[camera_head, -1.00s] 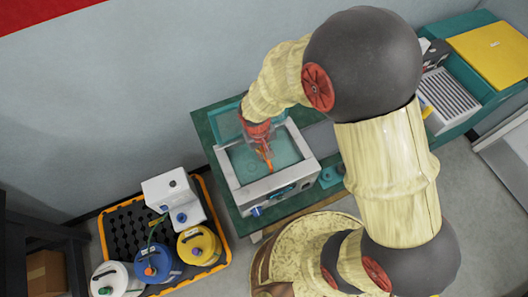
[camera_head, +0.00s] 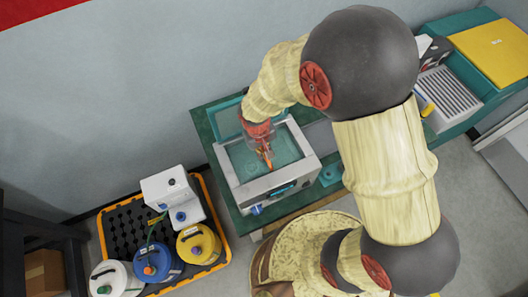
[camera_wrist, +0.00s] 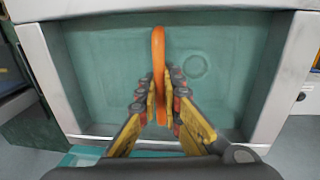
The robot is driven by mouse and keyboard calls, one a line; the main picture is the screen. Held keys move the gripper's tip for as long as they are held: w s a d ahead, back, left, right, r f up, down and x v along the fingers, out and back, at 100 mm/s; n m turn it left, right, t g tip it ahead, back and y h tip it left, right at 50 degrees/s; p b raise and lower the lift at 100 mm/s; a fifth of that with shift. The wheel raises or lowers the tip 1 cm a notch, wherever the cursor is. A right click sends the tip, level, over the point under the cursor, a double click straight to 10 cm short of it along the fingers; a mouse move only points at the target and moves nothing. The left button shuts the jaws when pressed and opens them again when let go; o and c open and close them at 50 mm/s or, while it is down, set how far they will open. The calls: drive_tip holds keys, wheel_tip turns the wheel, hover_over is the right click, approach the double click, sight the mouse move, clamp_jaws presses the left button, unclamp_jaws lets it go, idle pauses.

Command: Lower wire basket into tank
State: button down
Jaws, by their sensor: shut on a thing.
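The tank (camera_head: 305,178) is a pale metal, box-shaped bath with an open top and teal inside, standing on a green bench. Its rim also shows in the wrist view (camera_wrist: 40,60). My gripper (camera_head: 265,152) points down over the tank opening. In the wrist view, my gripper (camera_wrist: 160,88) is shut on a thin upright orange piece (camera_wrist: 158,50), which looks like a handle. The orange piece lies roughly along the middle of the opening. I cannot make out any wire mesh of the basket in either view. The depth of the fingertips relative to the rim is unclear.
A teal lid (camera_head: 225,122) stands at the tank's back edge. A spill tray (camera_head: 122,232) with a white container (camera_head: 172,192) and blue (camera_head: 158,262) and yellow (camera_head: 198,243) jugs is at lower left. A yellow-topped unit (camera_head: 492,50) is at upper right.

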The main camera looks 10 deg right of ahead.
drive_tip(key=shift+f, duration=0.3)
drive_tip(key=c, duration=1.9)
unclamp_jaws()
drive_tip(key=shift+r+p, duration=3.7)
drive_tip(key=shift+r, duration=1.85)
